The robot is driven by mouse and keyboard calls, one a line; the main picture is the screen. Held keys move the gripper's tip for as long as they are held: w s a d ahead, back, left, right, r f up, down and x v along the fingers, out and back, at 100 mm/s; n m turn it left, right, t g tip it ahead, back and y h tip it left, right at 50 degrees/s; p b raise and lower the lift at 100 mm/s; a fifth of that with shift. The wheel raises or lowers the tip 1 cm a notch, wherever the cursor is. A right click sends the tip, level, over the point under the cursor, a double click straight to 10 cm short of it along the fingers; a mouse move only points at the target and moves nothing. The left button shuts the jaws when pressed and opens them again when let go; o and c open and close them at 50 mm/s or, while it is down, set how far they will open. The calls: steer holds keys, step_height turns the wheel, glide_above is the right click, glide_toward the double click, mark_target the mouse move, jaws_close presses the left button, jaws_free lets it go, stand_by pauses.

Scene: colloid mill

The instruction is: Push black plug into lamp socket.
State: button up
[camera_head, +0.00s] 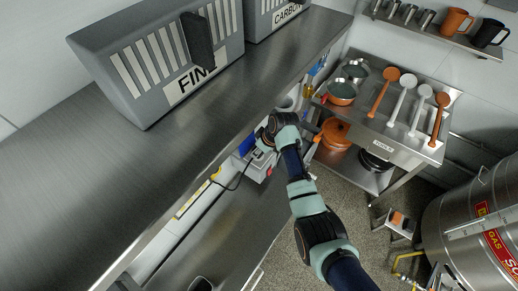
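My arm reaches in from the lower right. My gripper (260,149) is at the wall below the front edge of the upper steel shelf, over a small light grey box (261,171) with a red spot on it. A thin black cable (240,177) runs from the gripper area down and left along the wall. The black plug cannot be made out apart from the dark gripper. The lamp socket cannot be told for certain. The fingertips are too small and dark to show whether they are open or shut.
The upper steel shelf (110,185) with grey boxes (160,60) overhangs the left. A lower steel counter (215,250) lies beneath it. A tools table (395,135) with ladles and pots stands at upper right. A large steel tank (470,225) is at lower right. Grey floor is partly open.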

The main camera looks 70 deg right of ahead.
steer(key=shift+f+b, duration=0.4)
steer(key=shift+f, duration=0.2)
steer(key=o, duration=1.1)
steer(key=shift+o, duration=0.2)
steer(key=v, duration=1.2)
